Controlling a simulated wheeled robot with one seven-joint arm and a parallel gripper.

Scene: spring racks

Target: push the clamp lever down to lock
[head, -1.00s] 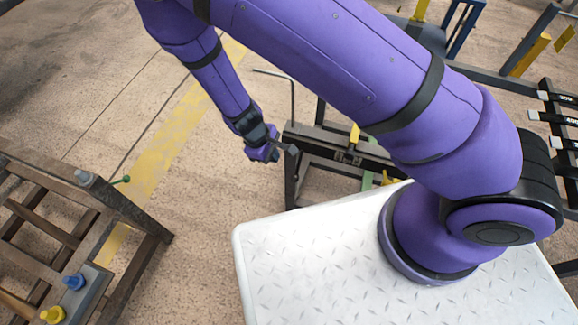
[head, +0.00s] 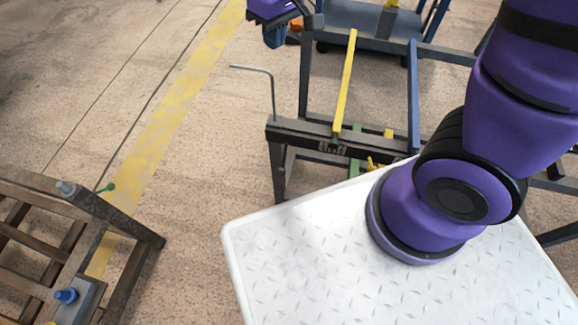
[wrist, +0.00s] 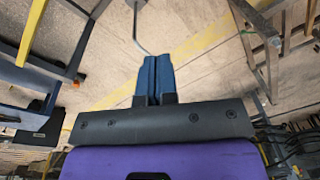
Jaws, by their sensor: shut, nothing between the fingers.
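My gripper is shut and empty. Its two blue fingers lie side by side in the wrist view (wrist: 153,65). In the head view it is partly cut off at the top edge (head: 276,36), above the far part of the dark middle rack (head: 300,130). A small yellow handle (head: 374,163) is on the middle rack's near side. I cannot tell which is the clamp lever. Nothing touches my fingertips.
A bent grey rod (head: 272,92) rises from the middle rack's left end and also shows beyond my fingers in the wrist view (wrist: 136,25). The left rack (head: 120,215) has a blue knob (head: 66,296). Open floor (head: 200,150) separates the racks.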

